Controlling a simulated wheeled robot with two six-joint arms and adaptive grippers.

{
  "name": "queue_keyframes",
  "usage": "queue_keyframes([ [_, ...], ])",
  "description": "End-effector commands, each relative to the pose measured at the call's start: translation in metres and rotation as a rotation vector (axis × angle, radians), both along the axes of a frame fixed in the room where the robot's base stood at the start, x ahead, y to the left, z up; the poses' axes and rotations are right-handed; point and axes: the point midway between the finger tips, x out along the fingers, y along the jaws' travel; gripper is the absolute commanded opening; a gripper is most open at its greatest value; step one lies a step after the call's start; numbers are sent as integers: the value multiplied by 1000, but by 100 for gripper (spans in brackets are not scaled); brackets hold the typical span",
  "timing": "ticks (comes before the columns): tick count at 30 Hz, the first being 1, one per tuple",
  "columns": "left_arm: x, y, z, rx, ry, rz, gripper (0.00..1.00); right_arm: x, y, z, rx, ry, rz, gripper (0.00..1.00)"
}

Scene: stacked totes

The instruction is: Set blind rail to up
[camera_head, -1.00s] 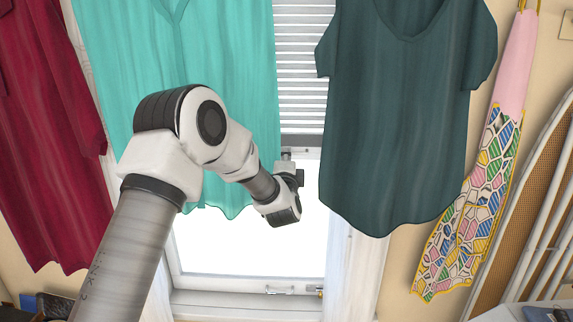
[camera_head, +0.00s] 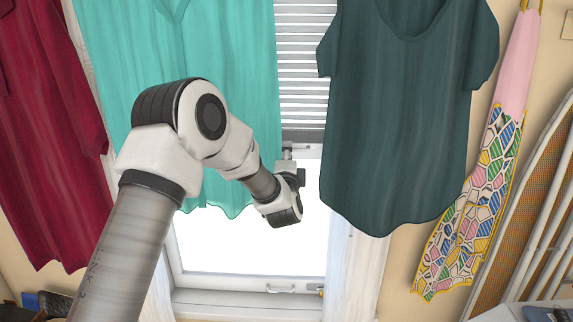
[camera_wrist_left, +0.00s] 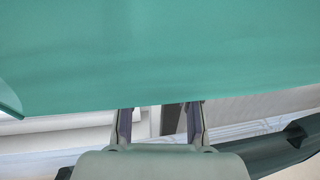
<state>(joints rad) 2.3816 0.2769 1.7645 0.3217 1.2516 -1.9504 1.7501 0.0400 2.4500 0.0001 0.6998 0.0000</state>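The window blind has pale horizontal slats, and its grey bottom rail (camera_head: 306,136) shows between the two hanging shirts in the head view. My left gripper (camera_head: 288,150) is just below the rail, in front of the window. It seems to touch the rail's underside, but the contact is not clear. In the left wrist view, the two fingers of my left gripper (camera_wrist_left: 159,120) stand apart, with a grey piece visible behind the gap. The teal shirt covers much of that view. The rail's left part is hidden behind the teal shirt. My right gripper is not in view.
The teal shirt (camera_head: 225,70) hangs left of the blind and the dark green shirt (camera_head: 405,120) right of it. A dark red shirt (camera_head: 45,130) hangs far left. A patterned apron (camera_head: 470,210) and an ironing board (camera_head: 530,190) are at the right. A window handle (camera_head: 280,289) is below.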

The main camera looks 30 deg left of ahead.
Motion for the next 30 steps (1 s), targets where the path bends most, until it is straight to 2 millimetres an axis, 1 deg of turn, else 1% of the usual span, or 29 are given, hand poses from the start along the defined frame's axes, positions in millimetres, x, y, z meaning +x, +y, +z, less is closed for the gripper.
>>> queue_keyframes([
  [9, -65, -40, -14, 1, 3, -2, 34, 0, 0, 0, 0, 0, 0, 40],
  [13, -83, -52, -18, 1, 1, -1, 34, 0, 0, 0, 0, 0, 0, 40],
  [17, -91, -55, -19, 1, 0, 0, 34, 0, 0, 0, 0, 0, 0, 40],
  [30, -91, -55, -19, 1, -1, 0, 34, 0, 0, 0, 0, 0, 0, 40],
])
